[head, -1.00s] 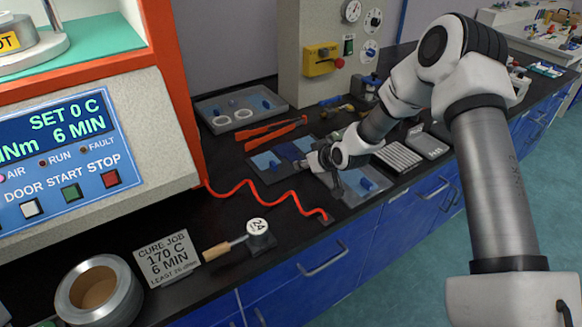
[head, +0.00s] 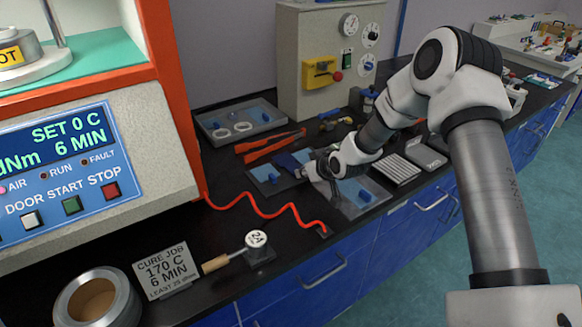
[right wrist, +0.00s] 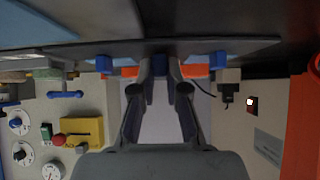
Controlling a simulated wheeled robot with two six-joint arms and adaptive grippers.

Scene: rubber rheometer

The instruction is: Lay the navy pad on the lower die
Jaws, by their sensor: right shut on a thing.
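The navy pad (head: 287,160) is a small dark blue piece at the light-blue-lined tray (head: 252,180) in the middle of the bench. My right gripper (head: 303,173) is shut on its near edge; a dark piece (right wrist: 160,70) shows between the fingertips in the right wrist view. I cannot tell whether the pad is clear of the tray. A round metal die part (head: 12,55) with a yellow label stands inside the orange-framed machine at upper left, cut off by the picture edge. I cannot tell its upper face. My left gripper is not in view.
Orange tongs (head: 268,146) lie behind the tray, and a grey tray with white rings (head: 241,127) lies farther back. A sign (head: 166,266) and a wooden-handled tool (head: 216,263) stand in front.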

